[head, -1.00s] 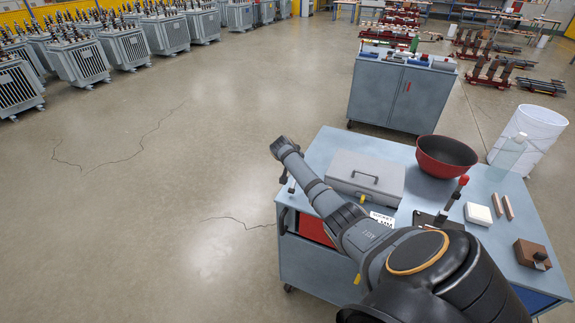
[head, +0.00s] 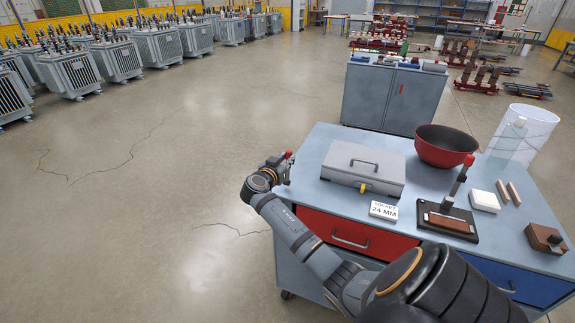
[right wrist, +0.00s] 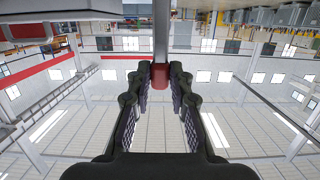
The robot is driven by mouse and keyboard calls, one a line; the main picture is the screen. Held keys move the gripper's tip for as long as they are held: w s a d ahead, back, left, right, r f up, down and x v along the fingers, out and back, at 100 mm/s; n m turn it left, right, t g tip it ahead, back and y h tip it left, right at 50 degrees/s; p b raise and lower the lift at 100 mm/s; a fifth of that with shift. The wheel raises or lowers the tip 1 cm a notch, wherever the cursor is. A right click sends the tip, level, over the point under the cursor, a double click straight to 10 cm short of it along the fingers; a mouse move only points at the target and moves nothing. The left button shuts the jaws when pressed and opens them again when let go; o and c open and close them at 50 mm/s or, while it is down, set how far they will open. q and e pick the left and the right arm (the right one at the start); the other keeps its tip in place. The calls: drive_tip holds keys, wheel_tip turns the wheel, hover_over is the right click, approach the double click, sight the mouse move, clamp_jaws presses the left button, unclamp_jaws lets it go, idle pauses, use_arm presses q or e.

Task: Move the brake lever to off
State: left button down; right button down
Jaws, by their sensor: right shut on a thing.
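I take this to be the brake lever; a bit of red (head: 288,155) shows at the gripper in the head view. The lever's lower part is hidden, and I cannot tell its setting. My left gripper is out of view.
The cart top (head: 325,143) holds a grey toolbox (head: 363,168), a dark red bowl (head: 445,146), a "24 MM" sign (head: 383,211), a white block (head: 482,201) and a brown block (head: 540,238). A clear bin (head: 525,130) stands right. Floor to the left is free.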

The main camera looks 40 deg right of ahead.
drive_tip(key=shift+f, duration=0.1)
idle(0.4)
drive_tip(key=c, duration=1.2)
unclamp_jaws()
drive_tip(key=shift+a, duration=0.1)
drive_tip(key=v, duration=1.2)
drive_tip(key=shift+f, duration=0.2)
